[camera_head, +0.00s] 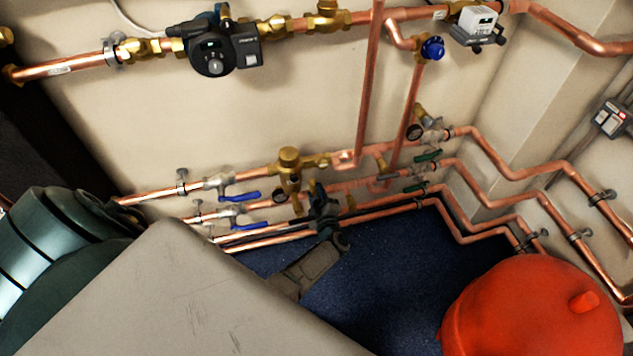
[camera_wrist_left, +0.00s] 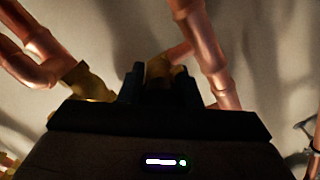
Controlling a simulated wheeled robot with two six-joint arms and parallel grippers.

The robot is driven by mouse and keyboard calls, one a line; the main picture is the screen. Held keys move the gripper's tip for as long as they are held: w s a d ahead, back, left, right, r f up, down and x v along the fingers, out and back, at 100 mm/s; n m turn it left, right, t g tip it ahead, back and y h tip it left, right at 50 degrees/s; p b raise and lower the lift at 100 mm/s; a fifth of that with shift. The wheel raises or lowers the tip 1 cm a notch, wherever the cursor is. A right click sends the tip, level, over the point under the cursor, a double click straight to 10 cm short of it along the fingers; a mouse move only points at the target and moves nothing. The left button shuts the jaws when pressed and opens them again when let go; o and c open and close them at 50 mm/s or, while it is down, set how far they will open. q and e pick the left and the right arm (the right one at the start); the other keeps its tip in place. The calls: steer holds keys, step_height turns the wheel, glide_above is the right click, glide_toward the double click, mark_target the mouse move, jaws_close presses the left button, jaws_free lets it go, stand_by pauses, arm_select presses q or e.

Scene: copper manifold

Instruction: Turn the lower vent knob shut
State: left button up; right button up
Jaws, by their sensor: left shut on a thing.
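My left gripper (camera_head: 318,192) is at the lower copper pipes in the head view, just right of the brass valve body (camera_head: 289,160). In the left wrist view its two dark fingers (camera_wrist_left: 159,84) are shut on a small brass piece (camera_wrist_left: 158,68), which appears to be the lower vent knob. Most of the knob is hidden between the fingers, and its turn angle cannot be told. In the head view the gripper covers it. My right gripper is in neither view.
Blue lever handles (camera_head: 240,197) sit left of the gripper and green handles (camera_head: 428,156) right of it. A vertical copper pipe (camera_head: 369,90) rises close behind. A red tank (camera_head: 535,310) stands at lower right. The blue floor (camera_head: 375,270) between is clear.

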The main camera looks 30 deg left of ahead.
arm_select(q)
steer(key=shift+f, duration=0.1)
steer(key=o, duration=1)
steer(key=shift+c, duration=0.2)
steer(key=v, duration=1)
steer(key=shift+s+d, duration=0.25)
steer(key=shift+d, duration=0.05)
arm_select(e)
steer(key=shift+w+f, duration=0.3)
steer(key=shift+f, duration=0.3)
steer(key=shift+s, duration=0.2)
